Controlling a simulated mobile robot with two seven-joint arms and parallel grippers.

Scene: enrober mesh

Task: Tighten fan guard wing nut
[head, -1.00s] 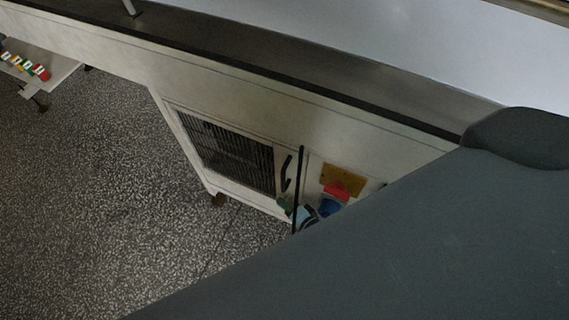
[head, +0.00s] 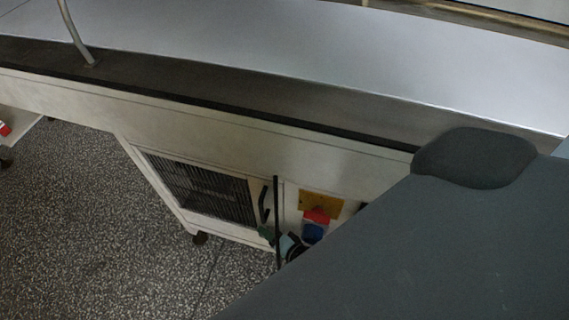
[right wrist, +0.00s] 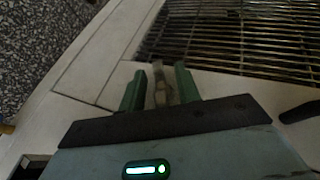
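The fan guard is a dark slatted grille (head: 200,188) in the pale cabinet front. It also shows at the top right of the right wrist view (right wrist: 240,35). A small dull metal piece, apparently the wing nut (right wrist: 160,88), stands on the pale frame beside the grille. My right gripper (right wrist: 160,84) has its two green fingers apart, one on each side of this piece. I cannot tell whether either finger touches it. In the head view my right gripper (head: 268,235) is small, low by the guard's right edge, and partly hidden by my arm. My left gripper is not in view.
A black handle (head: 264,204) is right of the grille. A red and blue rotary switch or plug (head: 316,217) sits on a yellow plate (head: 321,203). A long counter (head: 300,110) runs above the cabinet. The speckled floor (head: 80,240) at left is clear.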

